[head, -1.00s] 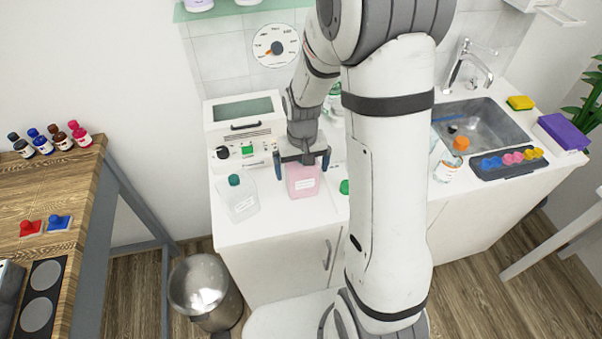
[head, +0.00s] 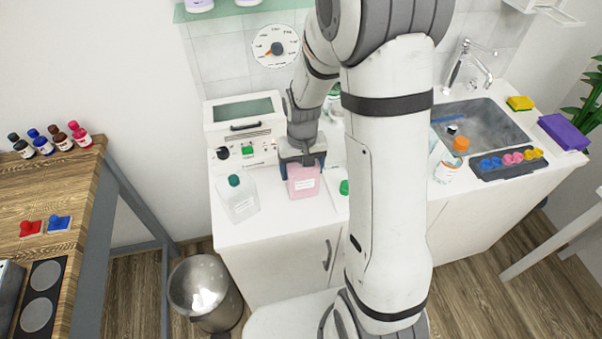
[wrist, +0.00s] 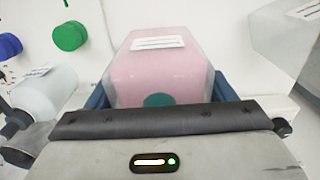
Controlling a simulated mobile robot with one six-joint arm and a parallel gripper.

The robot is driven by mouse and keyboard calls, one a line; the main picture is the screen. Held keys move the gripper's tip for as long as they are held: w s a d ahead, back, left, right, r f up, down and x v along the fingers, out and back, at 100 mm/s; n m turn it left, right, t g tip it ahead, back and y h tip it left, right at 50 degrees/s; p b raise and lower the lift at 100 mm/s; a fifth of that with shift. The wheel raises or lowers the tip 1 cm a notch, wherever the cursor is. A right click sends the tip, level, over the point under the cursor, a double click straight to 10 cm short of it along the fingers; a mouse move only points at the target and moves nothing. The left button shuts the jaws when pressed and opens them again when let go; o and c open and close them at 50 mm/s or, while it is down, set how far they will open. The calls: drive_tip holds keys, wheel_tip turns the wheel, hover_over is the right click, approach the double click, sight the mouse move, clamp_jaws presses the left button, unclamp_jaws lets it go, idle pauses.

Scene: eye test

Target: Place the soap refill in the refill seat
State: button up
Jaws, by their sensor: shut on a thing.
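The soap refill, which I take to be the pink bottle (head: 304,181), stands on the white counter, with a white label on its side. In the wrist view the pink bottle (wrist: 165,65) shows from above, with a teal cap (wrist: 158,99) close to my gripper's body. My gripper (head: 303,163) points down over it and is shut on it, with a blue finger on either side. The fingertips are partly hidden in the wrist view. I cannot make out a refill seat in either view; my arm covers part of the counter.
A clear bottle with a green cap (head: 240,197) stands close on the left. A white machine (head: 243,130) is behind. A green round thing (head: 344,187) lies to the right, partly behind my arm. The sink (head: 485,125) is farther right.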

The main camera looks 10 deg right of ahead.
drive_tip(key=shift+r, duration=0.1)
wheel_tip(320, 180, up, 10)
drive_tip(key=shift+f+b, duration=0.1)
drive_tip(key=shift+b, duration=0.5)
